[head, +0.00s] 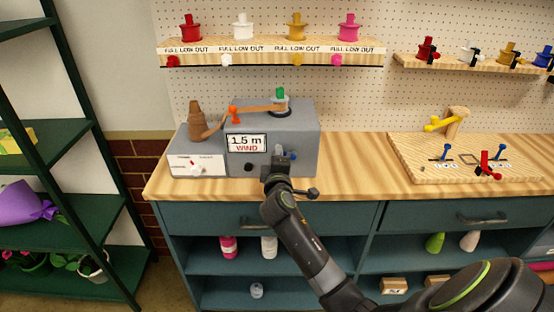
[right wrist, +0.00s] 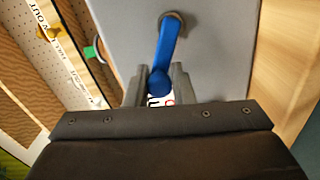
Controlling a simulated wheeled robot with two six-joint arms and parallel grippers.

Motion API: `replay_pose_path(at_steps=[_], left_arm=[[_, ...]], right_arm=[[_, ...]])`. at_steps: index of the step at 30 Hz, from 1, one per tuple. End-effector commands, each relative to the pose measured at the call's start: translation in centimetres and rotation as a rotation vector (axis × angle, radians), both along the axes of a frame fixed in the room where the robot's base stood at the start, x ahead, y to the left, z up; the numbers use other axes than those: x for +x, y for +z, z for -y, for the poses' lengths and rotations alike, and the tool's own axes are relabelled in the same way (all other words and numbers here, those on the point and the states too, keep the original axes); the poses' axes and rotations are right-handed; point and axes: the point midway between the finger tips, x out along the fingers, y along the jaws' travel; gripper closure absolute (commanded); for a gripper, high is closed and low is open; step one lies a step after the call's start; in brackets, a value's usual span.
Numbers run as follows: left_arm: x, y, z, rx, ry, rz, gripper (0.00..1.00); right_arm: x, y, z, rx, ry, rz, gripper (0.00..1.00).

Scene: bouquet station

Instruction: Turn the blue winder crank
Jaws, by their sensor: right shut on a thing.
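The winder is a grey box (head: 296,117) on the wooden counter, with a front label reading "1.5 m WIND". Its blue crank (head: 292,155) is on the front face, mostly hidden by my right gripper (head: 279,160). In the right wrist view the blue crank (right wrist: 169,45) runs from a pivot on the grey face to a round knob. My right gripper (right wrist: 158,78) is shut on that knob, one finger on each side. My left gripper is not in view.
An orange arm (head: 262,108) and green-topped spool (head: 280,95) are on top. A spool shelf (head: 270,57) hangs above. A wooden board with coloured levers (head: 480,150) lies right; the counter between is clear.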

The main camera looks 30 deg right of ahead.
Motion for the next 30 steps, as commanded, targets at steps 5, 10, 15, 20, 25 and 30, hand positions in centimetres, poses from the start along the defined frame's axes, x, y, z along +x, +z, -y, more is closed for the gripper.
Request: replay_pose_path(at_steps=[5,10,15,20,25,30], left_arm=[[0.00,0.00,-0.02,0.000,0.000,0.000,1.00],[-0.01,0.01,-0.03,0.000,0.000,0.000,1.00],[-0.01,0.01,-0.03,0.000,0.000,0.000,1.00],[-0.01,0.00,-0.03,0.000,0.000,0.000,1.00],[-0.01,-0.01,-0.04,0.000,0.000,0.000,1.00],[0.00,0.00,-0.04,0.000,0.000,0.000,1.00]], right_arm=[[0.02,0.49,0.08,0.000,0.000,0.012,1.00],[0.02,0.48,0.09,0.000,0.000,0.012,1.00],[0.01,0.46,0.10,-0.001,-0.001,0.011,0.72],[-0.01,0.29,0.09,0.002,-0.001,0.008,0.57],[-0.01,0.15,0.06,0.004,0.000,0.006,0.57],[0.00,0.09,0.07,0.005,0.000,0.004,0.57]])
